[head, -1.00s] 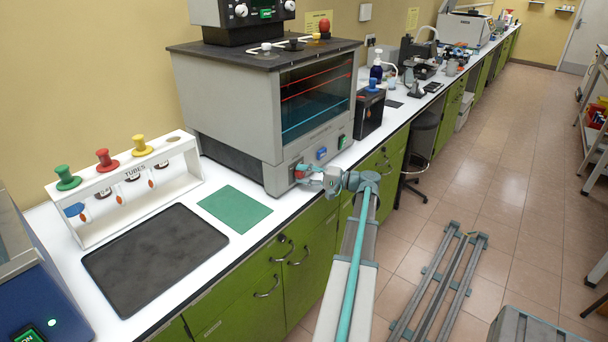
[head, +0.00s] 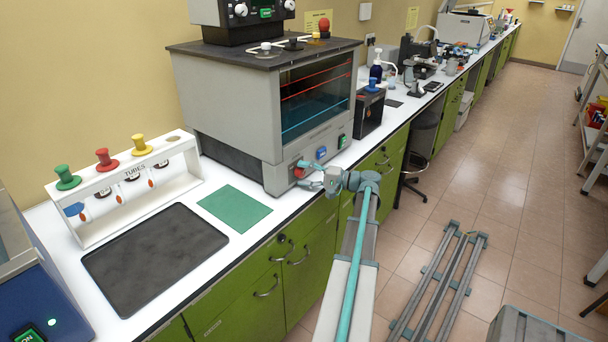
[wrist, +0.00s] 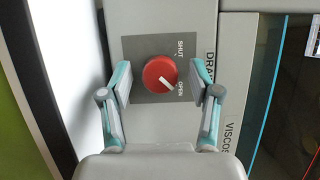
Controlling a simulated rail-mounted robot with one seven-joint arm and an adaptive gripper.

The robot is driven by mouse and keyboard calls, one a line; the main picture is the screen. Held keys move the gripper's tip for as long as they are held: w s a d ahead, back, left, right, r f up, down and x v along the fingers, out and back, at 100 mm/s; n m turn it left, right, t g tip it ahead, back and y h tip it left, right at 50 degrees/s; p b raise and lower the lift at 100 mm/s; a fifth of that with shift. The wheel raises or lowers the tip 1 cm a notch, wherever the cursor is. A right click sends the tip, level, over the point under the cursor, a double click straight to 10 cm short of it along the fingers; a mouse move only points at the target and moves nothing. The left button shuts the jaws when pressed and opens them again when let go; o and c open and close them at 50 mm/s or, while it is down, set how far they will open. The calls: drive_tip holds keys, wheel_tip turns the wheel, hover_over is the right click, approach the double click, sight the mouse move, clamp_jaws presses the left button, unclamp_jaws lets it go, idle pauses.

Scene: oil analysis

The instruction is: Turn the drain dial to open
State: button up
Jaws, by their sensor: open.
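The drain dial (head: 299,172) is a round red knob low on the front of the grey bath cabinet (head: 232,108), seen in the head view. In the wrist view the dial (wrist: 158,72) sits on a dark grey plate marked SHUT and OPEN. Its white pointer line points toward the OPEN mark. My gripper (wrist: 159,80) is open, with one finger on either side of the dial and a visible gap on each side. In the head view my gripper (head: 309,177) is just in front of the dial.
Blue and green buttons (head: 321,153) sit to the right of the dial. A green mat (head: 235,208), a dark tray (head: 155,262) and a white tube rack (head: 128,205) lie to the left on the white bench. The floor to the right has free room around a metal rail frame.

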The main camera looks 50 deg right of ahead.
drive_tip(key=v, duration=1.1)
drive_tip(key=shift+s+d, duration=0.15)
drive_tip(key=shift+s, duration=0.25)
